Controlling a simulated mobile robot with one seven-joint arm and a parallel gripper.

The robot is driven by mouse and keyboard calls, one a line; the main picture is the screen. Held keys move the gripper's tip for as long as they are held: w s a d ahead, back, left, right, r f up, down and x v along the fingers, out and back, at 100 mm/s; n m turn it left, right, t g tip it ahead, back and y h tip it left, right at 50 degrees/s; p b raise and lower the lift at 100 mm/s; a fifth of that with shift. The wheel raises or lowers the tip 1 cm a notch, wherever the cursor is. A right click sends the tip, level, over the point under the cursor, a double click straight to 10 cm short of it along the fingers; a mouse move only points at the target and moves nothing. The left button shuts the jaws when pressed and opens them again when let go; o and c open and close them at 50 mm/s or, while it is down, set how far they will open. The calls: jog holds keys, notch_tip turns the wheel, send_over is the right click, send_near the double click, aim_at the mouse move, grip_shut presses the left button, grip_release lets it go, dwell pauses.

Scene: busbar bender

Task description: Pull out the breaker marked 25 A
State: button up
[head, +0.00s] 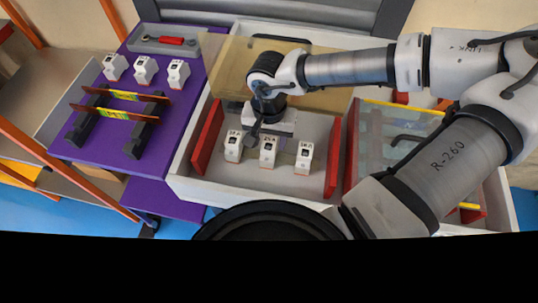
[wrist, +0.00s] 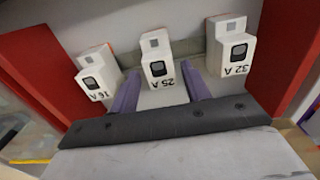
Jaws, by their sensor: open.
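The breaker marked 25 A (wrist: 158,62) is white with a dark toggle and stands upright in the middle of a row of three. In the head view it is the middle breaker (head: 268,152) in the white enclosure. My gripper (wrist: 160,76) is open, with one purple finger on either side of the 25 A breaker in the wrist view. No contact shows, and how deep the fingers reach is unclear. In the head view my gripper (head: 257,133) is just behind and left of this breaker. The fingers are hard to make out there.
The neighbouring breakers are 16 A (wrist: 98,75) and 32 A (wrist: 233,50). Red walls (head: 333,160) flank the row. A tinted cover (head: 225,60) is behind. A purple table (head: 95,145) at left holds three more breakers (head: 145,70) and a rack with yellow-marked bars (head: 100,112).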

notch_tip(320, 180, down, 2)
jog(key=shift+b, duration=0.55)
jog(key=shift+r, duration=0.1)
jog(key=c, duration=0.9)
